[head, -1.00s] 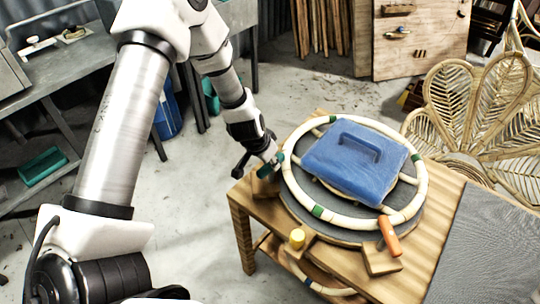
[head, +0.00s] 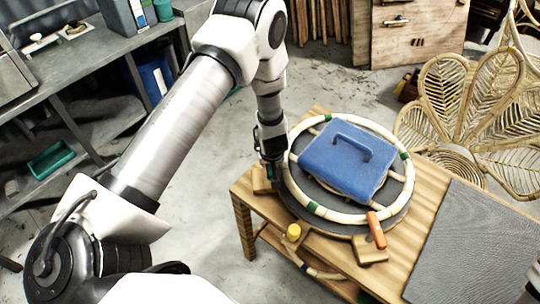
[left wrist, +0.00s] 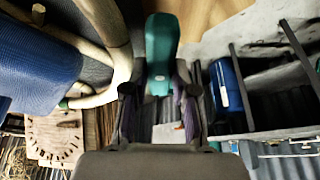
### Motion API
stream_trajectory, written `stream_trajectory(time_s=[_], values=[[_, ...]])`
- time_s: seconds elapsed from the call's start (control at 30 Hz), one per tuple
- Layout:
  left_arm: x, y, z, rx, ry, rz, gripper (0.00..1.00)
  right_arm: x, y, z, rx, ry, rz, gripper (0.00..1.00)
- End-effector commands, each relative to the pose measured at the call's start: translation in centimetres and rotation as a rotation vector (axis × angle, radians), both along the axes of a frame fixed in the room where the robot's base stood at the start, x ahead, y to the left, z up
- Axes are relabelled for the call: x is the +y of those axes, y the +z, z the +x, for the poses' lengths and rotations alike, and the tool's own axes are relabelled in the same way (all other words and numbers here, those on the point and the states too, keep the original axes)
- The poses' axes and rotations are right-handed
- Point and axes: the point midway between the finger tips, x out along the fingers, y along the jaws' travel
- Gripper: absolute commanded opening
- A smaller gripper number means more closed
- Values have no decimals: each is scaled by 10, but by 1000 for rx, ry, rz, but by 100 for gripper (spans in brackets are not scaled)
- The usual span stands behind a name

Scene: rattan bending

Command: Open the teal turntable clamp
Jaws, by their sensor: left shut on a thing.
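The teal clamp handle (left wrist: 160,50) stands between the two fingers of my left gripper (left wrist: 160,95) in the left wrist view. The gripper is shut on it. In the head view my left gripper (head: 272,178) points down at the left edge of the turntable (head: 372,224), above the clamp's wooden block (head: 261,184). The teal handle is mostly hidden there behind the gripper. A pale rattan ring (head: 345,217) with green bands lies on the turntable.
A blue handled block (head: 340,172) sits inside the ring. An orange clamp handle (head: 376,230) and a yellow knob (head: 293,232) stand at the turntable's near edge. A grey mat (head: 475,240) covers the table's right side. A rattan chair (head: 455,110) stands behind.

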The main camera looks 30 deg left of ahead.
Motion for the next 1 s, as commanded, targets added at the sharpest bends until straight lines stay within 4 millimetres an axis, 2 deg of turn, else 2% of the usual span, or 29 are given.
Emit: stream_trajectory(time_s=[0.13,0.63,0.67,0.7,1.0], values=[[0,0,-1,2,37,-1,0,0,7,0,0,0,0,40],[0,-1,-1,1,56,-2,0,0,8,0,0,0,0,40],[0,-1,-1,1,56,-2,37,0,8,0,0,0,0,40],[0,-1,-1,1,56,-2,52,0,8,0,0,0,0,40],[-1,0,0,-1,55,-1,52,0,8,0,0,0,0,40]])
